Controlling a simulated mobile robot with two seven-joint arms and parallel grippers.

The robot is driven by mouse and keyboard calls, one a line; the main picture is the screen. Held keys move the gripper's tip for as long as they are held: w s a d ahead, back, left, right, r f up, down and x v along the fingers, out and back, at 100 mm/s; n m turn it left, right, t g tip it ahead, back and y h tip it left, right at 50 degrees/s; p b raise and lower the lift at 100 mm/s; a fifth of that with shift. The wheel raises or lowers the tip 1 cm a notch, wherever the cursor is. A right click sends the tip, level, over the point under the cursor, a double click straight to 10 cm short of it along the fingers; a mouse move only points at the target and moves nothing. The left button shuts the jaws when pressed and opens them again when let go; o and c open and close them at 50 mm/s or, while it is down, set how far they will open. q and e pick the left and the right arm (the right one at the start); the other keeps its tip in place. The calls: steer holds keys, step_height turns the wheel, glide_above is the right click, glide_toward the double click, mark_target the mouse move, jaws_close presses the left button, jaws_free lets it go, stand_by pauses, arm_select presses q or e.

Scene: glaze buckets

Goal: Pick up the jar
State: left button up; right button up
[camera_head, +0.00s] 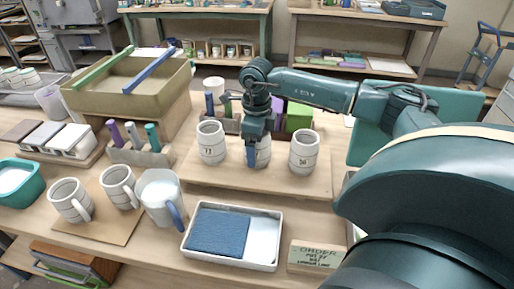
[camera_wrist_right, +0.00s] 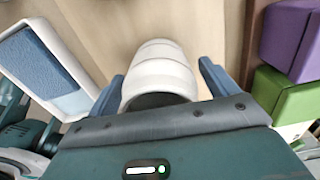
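Three white ribbed jars stand upright on a wooden board (camera_head: 230,178) in the head view: a left jar (camera_head: 211,145), a middle jar (camera_head: 263,154) and a right jar (camera_head: 304,153). My right gripper (camera_head: 252,156) points down at the middle jar and hides part of it, including any number. In the right wrist view the jar (camera_wrist_right: 160,72) lies between the two blue fingers of the right gripper (camera_wrist_right: 162,80). The fingers are spread, with a visible gap on the right finger's side. My left gripper is not in view.
An order card (camera_head: 316,257) with small writing stands at the front, beside a white tray (camera_head: 276,262) with a blue pad (camera_head: 219,230). A clear pitcher (camera_head: 160,194) and white mugs (camera_head: 70,199) stand left. Purple and green blocks (camera_head: 299,116) are close behind the jars.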

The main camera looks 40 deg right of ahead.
steer(key=c, duration=1.1)
